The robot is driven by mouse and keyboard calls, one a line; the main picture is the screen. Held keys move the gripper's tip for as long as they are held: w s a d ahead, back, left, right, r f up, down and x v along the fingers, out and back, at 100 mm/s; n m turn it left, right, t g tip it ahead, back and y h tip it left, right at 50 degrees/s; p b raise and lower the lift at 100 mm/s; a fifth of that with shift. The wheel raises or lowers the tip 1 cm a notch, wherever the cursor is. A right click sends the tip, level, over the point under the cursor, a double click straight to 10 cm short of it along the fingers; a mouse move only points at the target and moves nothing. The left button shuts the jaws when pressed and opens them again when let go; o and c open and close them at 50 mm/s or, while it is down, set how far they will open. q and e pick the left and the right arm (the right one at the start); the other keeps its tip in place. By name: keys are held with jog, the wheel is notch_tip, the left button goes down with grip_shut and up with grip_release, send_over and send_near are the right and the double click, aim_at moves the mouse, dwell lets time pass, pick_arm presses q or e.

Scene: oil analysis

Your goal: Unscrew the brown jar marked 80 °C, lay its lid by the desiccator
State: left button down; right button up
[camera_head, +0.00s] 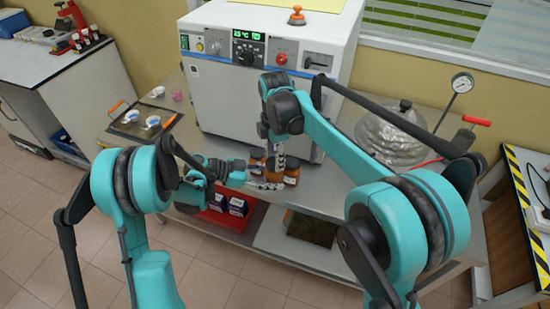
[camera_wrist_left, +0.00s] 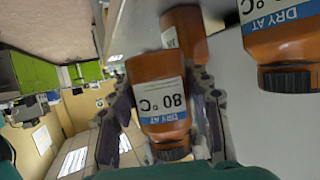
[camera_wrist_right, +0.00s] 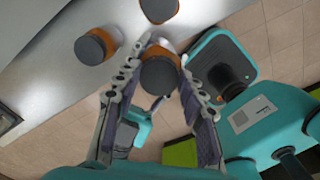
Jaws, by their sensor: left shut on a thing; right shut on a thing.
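The brown jar marked 80 °C (camera_wrist_left: 158,98) is upright with its dark lid (camera_wrist_right: 160,77) on. My left gripper (camera_wrist_left: 163,88) is shut around its body from the side. My right gripper (camera_wrist_right: 167,52) comes from above, its fingers closed on either side of the lid. In the head view the jar (camera_head: 273,174) is partly hidden by both grippers, the left (camera_head: 268,185) and the right (camera_head: 278,160). The desiccator (camera_head: 392,140), a clear dome with a black knob, stands to the right on the same bench.
Two other brown jars stand close by, one on the left (camera_head: 257,161) and one on the right (camera_head: 292,174). The white oven (camera_head: 265,80) stands behind. A tray with dishes (camera_head: 146,122) is at the left. Bare bench lies between jars and desiccator (camera_head: 325,190).

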pick_arm(q)
jog(key=shift+s+d, duration=0.1)
jog(key=shift+s, duration=0.05)
pick_arm(e)
jog(key=n, duration=0.4)
jog(key=shift+w+a, duration=0.1)
jog(key=shift+a, duration=0.1)
jog(key=shift+d, duration=0.1)
jog(key=shift+r, duration=0.2)
jog(key=shift+r, duration=0.9)
